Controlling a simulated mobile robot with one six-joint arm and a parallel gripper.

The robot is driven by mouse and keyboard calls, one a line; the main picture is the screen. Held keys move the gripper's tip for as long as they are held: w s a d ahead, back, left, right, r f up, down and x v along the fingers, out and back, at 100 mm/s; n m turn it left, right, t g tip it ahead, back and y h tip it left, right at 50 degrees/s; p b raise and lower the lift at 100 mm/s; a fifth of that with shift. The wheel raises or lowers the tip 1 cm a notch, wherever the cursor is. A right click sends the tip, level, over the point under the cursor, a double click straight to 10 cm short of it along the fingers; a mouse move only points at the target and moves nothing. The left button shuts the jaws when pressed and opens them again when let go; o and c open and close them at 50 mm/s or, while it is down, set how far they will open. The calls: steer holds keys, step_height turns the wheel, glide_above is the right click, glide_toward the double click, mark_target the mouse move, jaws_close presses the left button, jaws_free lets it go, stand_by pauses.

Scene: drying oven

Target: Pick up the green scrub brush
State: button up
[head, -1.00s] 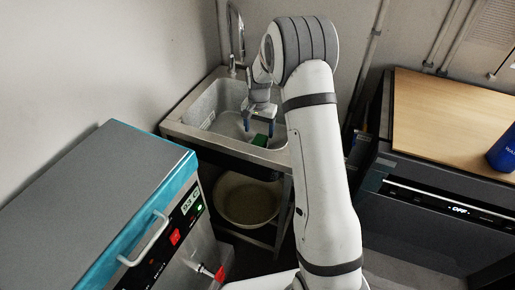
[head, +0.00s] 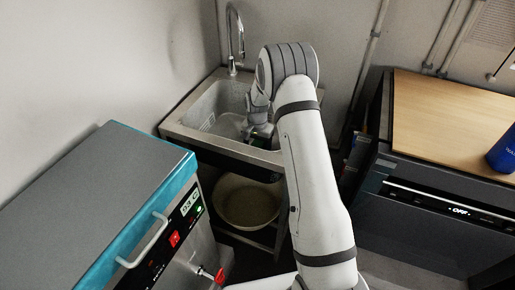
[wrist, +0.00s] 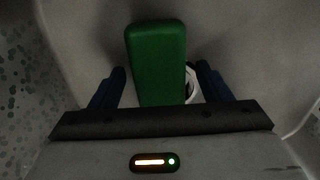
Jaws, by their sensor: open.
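The green scrub brush (wrist: 157,60) lies in the sink basin, seen from above in the wrist view. In the head view only a small green part of it (head: 262,131) shows near the front wall of the sink. My gripper (wrist: 160,80) is open, with one dark blue finger on each side of the brush and a gap on the right side. I cannot tell whether the fingers reach down to its level. In the head view my arm hides much of the gripper.
The metal sink (head: 190,131) has a tall faucet (head: 235,40) behind it, and its walls stand close around my gripper. A round basin (head: 246,203) is on the shelf below. A teal-edged machine (head: 100,200) stands at left, and a wooden-topped oven (head: 450,115) at right.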

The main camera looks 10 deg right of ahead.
mark_target(257, 144)
steer(key=shift+c, duration=0.4)
steer(key=c, duration=1.1)
step_height(257, 144, up, 10)
steer(key=shift+r, duration=0.1)
